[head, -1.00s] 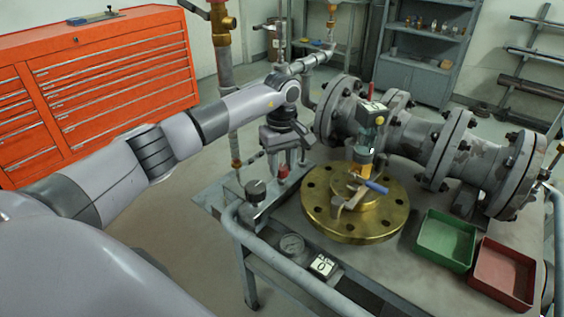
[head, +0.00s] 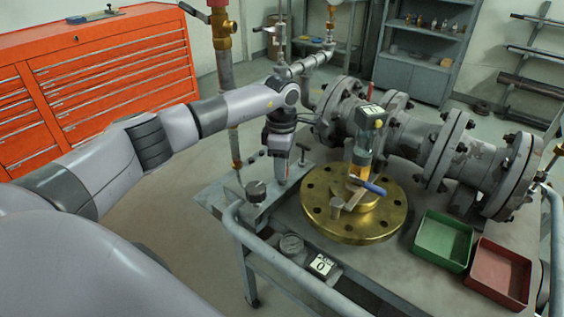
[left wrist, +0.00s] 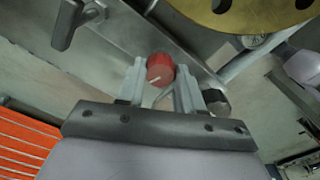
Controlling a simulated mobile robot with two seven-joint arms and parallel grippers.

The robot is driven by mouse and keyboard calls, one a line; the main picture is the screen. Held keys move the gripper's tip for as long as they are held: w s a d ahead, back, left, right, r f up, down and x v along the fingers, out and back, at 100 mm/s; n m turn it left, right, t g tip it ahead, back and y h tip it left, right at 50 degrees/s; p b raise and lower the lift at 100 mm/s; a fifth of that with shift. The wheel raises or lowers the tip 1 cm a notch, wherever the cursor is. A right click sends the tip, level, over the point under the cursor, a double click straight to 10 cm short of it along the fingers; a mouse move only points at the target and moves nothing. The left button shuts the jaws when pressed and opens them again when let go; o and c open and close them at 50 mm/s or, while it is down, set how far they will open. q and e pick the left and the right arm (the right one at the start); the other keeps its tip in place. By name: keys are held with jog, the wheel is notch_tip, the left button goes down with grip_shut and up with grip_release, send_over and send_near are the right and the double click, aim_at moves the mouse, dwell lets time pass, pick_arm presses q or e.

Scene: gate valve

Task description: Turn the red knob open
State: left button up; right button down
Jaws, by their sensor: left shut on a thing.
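The red knob (left wrist: 160,70) shows in the left wrist view between the two fingertips, with a pale line on its face. My left gripper (left wrist: 160,80) is shut on it, one finger on each side. In the head view my left gripper (head: 281,178) points down at the valve bar on the cart, left of the brass flange, and is seen edge-on. There the knob is mostly or fully hidden by the gripper. My right gripper is in neither view.
The round brass flange (head: 322,215) with a blue-handled valve (head: 368,187) stands right of the gripper. Large grey pipework (head: 415,140) lies behind. A green bin (head: 443,240) and a red bin (head: 502,272) sit at the right. A dark-topped fitting (head: 256,192) stands close left.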

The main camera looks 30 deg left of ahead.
pick_arm(q)
jog(key=shift+a+r+n, duration=0.1)
jog(key=shift+n, duration=1.5)
jog(key=shift+p, duration=0.3)
jog(key=o, duration=1)
jog(key=shift+o, duration=0.2)
jog(key=shift+r, duration=0.1)
notch_tip(320, 180, up, 7)
jog(key=shift+b, duration=0.4)
